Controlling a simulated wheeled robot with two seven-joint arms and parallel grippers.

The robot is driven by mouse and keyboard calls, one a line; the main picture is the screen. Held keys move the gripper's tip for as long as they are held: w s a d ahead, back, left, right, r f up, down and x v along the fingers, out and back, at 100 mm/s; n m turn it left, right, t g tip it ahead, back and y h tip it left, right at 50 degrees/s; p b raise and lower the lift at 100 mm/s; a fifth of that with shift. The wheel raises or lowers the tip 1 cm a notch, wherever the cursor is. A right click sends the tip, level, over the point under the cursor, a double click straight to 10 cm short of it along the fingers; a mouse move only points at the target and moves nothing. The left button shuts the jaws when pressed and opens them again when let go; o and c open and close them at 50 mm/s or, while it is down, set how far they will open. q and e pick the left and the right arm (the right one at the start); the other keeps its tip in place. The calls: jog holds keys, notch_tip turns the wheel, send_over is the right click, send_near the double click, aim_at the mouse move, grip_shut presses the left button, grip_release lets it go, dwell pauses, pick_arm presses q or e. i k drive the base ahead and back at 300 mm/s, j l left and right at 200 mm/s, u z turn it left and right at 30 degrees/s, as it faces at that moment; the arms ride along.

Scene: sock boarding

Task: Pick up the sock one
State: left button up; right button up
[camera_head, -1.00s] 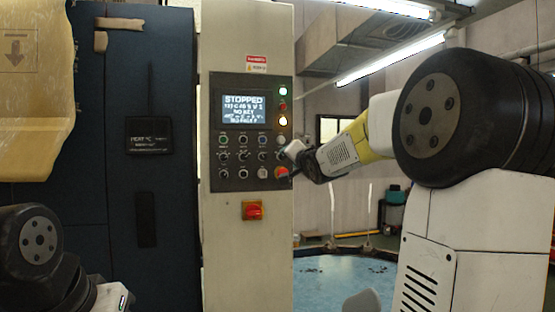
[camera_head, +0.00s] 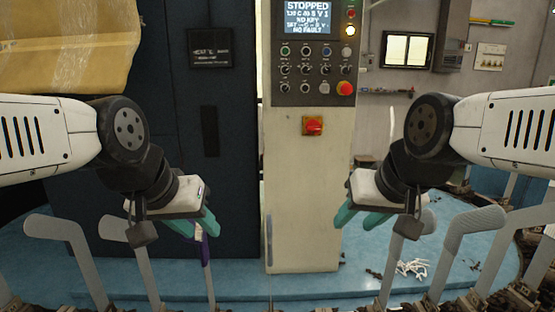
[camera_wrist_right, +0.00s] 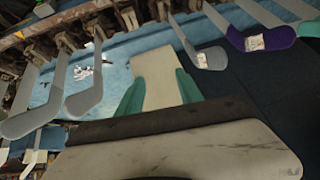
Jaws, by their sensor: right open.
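A purple sock (camera_head: 205,248) with a white label sits on an upright board, partly hidden behind my left gripper (camera_head: 195,230) in the head view. The purple sock (camera_wrist_right: 262,38) shows more fully at the top right of the right wrist view, with a teal finger of my left gripper beside its toe. My left gripper's fingers look apart, close to the sock; I cannot tell whether they touch it. My right gripper (camera_head: 361,219) is open and empty, to the right of the control cabinet's front; its teal fingers also show in the right wrist view (camera_wrist_right: 157,82).
Several bare grey foot-shaped boards (camera_head: 466,245) stand in a row along the near edge, on both sides. A grey board or sock with a label (camera_wrist_right: 207,58) shows in the wrist view. A beige control cabinet (camera_head: 300,200) stands behind, on a blue base (camera_head: 310,284).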

aim_at(199, 238)
jog(key=l+u, duration=0.35)
jog(key=k+l+u, duration=0.15)
jog(key=l+u, duration=0.25)
